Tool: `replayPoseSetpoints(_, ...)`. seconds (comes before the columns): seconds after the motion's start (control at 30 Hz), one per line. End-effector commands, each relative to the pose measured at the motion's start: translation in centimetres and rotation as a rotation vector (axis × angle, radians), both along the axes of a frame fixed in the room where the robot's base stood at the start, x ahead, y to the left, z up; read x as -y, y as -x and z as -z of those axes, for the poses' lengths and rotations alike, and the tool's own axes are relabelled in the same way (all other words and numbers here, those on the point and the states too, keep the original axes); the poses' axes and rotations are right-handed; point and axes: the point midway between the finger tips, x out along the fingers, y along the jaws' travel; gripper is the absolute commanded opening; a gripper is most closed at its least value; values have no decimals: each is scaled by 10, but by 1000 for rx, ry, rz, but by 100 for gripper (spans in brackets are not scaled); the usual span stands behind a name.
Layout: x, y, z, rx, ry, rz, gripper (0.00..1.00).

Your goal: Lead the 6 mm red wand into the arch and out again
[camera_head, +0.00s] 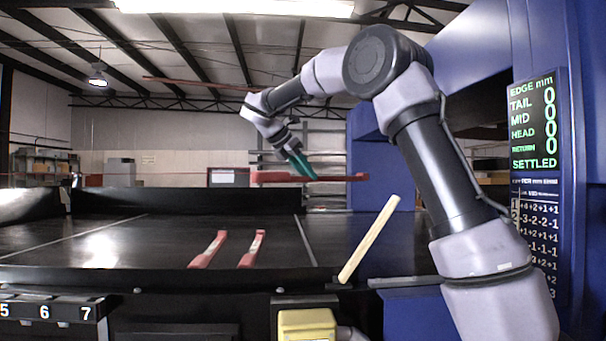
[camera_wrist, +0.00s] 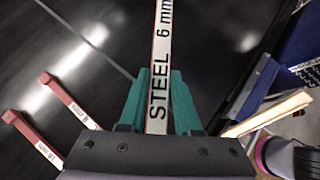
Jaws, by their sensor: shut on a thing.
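My gripper (camera_head: 308,175) is shut on the red wand (camera_head: 342,178), with teal fingers on either side of it. The wand is held level, well above the black belt (camera_head: 150,235). In the wrist view the wand (camera_wrist: 160,45) runs straight out between the fingers (camera_wrist: 162,76), its pale face reading "STEEL 6 mm". The arch (camera_head: 364,165) is the blue housing at the right; the wand's right end shows in front of its left pillar. I cannot tell the depth between wand and arch. The far end of the wand leaves the wrist view.
Two other red wands (camera_head: 207,249) (camera_head: 252,249) lie on the belt. A pale wooden stick (camera_head: 370,238) leans up near the belt's front right. A display (camera_head: 536,125) reads zeros and "SETTLED". A numbered rack (camera_head: 45,311) is at front left. The belt's left is clear.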

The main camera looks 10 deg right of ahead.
Motion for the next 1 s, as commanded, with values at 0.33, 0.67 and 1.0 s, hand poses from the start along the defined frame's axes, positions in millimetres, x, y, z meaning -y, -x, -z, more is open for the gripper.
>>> replayPoseSetpoints(0.33, 43, 2, -1, 1, 0, 2, 0)
replayPoseSetpoints(0.67, 90, 5, -1, 1, 2, 3, 0)
replayPoseSetpoints(1.0, 137, 8, 0, 1, 0, 4, 0)
